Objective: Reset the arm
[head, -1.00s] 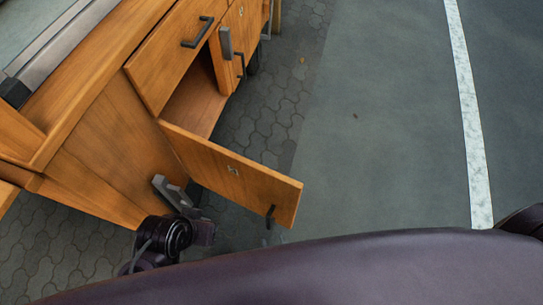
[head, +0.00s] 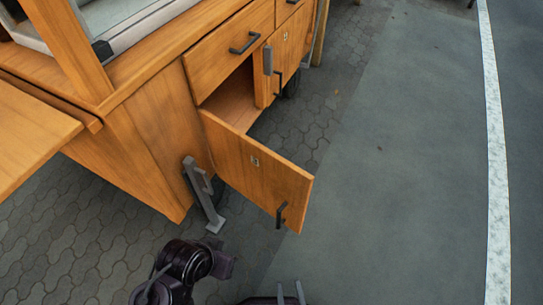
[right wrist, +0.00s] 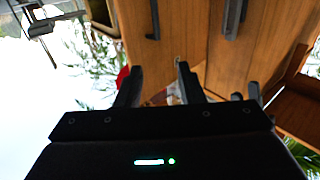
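My right gripper (head: 290,293) shows at the bottom edge of the head view, with its two grey fingertips apart. In the right wrist view its dark fingers (right wrist: 159,85) are also spread, with nothing held between them. Wooden cabinet fronts with dark handles fill the background there. A dark purple arm part of mine (head: 185,265) shows at the lower left of the head view. My left gripper is not clearly in view.
A wooden cart (head: 150,130) stands at the upper left. Its lower cabinet door (head: 255,165) hangs open towards me, with a dark handle at its end. A grey support leg (head: 204,195) stands at its corner. Grey pavement (head: 400,180) to the right is clear.

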